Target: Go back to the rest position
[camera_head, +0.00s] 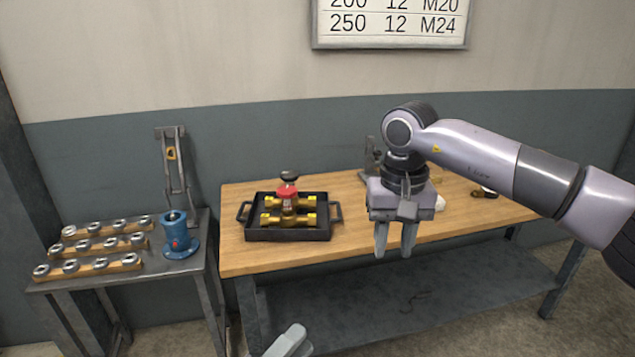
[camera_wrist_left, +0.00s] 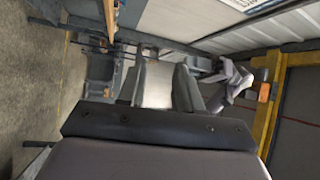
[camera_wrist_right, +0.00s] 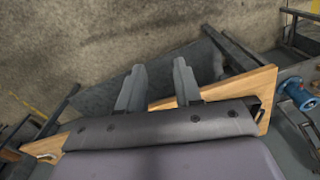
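My right gripper (camera_head: 395,250) hangs fingers-down in front of the wooden-topped table (camera_head: 255,262). Its two fingers are apart and empty; they also show spread in the right wrist view (camera_wrist_right: 160,75). Only a grey tip of my left gripper (camera_head: 290,342) shows at the bottom edge of the head view. In the left wrist view its fingers (camera_wrist_left: 160,80) stand apart, with a pale surface seen between them. I see no held object there.
A black tray (camera_head: 287,236) with brass fittings and a red part stands on the table's left side. A small metal table (camera_head: 62,287) at left bears wooden strips with rings and a blue flanged part (camera_head: 178,236). A lower shelf (camera_head: 440,300) is under the table.

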